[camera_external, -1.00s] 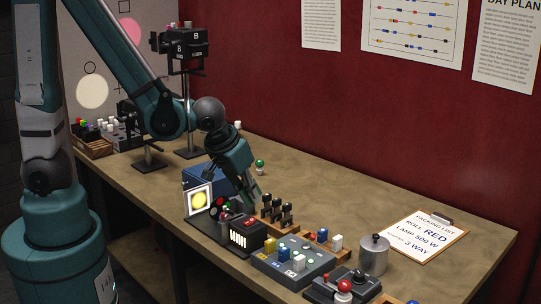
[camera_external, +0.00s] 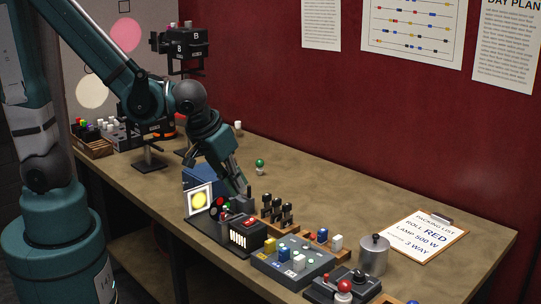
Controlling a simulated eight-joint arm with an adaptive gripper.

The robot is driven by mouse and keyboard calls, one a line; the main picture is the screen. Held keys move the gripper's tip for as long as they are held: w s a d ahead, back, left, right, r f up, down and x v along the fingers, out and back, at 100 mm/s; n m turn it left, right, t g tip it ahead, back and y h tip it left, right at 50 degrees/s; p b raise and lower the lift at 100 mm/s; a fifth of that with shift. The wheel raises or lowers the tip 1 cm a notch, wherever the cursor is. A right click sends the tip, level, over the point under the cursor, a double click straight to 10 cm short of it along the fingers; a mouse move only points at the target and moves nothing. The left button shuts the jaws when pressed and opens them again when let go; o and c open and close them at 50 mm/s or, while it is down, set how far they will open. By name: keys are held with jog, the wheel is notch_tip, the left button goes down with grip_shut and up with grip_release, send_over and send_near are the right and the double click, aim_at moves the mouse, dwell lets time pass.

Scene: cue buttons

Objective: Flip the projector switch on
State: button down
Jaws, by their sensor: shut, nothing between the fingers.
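The projector (camera_external: 240,234) is a dark box with a white grille, standing on a black base at the near edge of the bench. A red part shows on its top, and a framed yellow disc (camera_external: 199,200) stands at its left end. Small red and green knobs sit beside it. The switch itself is too small to make out for certain. My gripper (camera_external: 243,190) is shut and empty, pointing down just above and behind the projector's left part. I cannot tell whether its fingertips touch anything.
A row of black levers (camera_external: 277,209) stands right of my gripper. A blue box (camera_external: 200,178) stands behind the yellow disc.

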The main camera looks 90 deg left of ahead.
jog(key=shift+s+d+r, duration=0.4)
jog(key=shift+r, duration=0.2)
jog(key=shift+d, duration=0.15)
dwell(0.4)
jog(key=s+d+r+m+t+h+b, duration=0.3)
jog(key=s+d+m+b, duration=0.3)
jog(key=d+m+b, duration=0.3)
jog(key=shift+s+d+r+h+b, duration=0.2)
jog(key=shift+d+r+h+b, duration=0.25)
jog(key=shift+d, duration=1.1)
jog(key=shift+f, duration=0.1)
notch_tip(320, 180, down, 11)
jog(key=b, duration=1.1)
